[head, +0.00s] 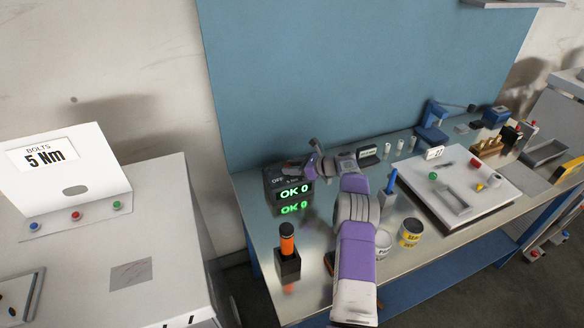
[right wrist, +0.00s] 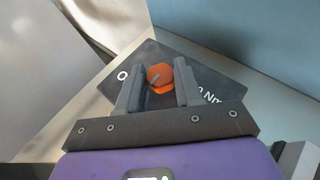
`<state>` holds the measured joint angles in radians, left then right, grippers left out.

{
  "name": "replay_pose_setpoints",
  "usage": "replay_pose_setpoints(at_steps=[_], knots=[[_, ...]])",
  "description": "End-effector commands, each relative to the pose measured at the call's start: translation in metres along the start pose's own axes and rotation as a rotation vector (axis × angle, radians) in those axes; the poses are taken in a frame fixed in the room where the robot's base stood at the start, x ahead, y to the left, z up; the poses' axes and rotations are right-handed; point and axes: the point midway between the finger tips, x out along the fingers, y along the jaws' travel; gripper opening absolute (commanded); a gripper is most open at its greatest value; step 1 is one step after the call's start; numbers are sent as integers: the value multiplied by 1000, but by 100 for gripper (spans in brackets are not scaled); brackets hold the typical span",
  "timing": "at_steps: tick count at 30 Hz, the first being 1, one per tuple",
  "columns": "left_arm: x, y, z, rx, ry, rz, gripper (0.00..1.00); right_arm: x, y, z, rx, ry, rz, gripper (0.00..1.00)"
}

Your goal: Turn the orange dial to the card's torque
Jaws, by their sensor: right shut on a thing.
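The card (head: 45,157) on the left cabinet reads "BOLTS 5 Nm". A dark box (head: 272,186) on the bench has a display (head: 294,192) with green "OK 0"; "OFF" shows on its top. In the right wrist view, the orange dial (right wrist: 160,78) sits on the box's dark top between the fingers, with a grey mark across it. "O" shows left of the dial and part of a "Nm" label right of it. My right gripper (head: 305,170) is shut on the dial; it also shows in the right wrist view (right wrist: 160,92). In the head view the gripper hides the dial.
An orange-handled tool (head: 287,240) stands in a black holder in front of the box. Two cans (head: 410,233) stand right of my right arm. A white tray (head: 490,205) with small parts lies further right. A blue panel (head: 350,80) rises behind the bench.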

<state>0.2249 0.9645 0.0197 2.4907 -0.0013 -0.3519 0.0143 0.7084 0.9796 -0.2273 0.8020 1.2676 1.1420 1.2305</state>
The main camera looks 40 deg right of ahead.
Motion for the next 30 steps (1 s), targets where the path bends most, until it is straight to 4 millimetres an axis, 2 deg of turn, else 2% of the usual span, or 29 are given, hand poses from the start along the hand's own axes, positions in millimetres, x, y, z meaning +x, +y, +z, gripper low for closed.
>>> replay_pose_setpoints(at_steps=[12, 13, 17, 18, 26, 30], knots=[[0, 0, 0, 0, 0, 0, 43, 0, 0, 1, -3, -2, 2, 4], [0, 0, 0, 0, 0, 0, 43, 0, 0, 1, -3, -2, 2, 38], [0, 0, 0, 0, 0, 0, 43, 0, 0, 1, -3, -2, 2, 58], [0, 0, 0, 0, 0, 0, 43, 0, 0, 1, -3, -1, 2, 60], [0, 0, 0, 0, 0, 0, 43, -1, 0, 0, -2, -1, 2, 60], [0, 0, 0, 0, 0, 0, 43, -15, -2, 0, -2, 0, -1, 60]])
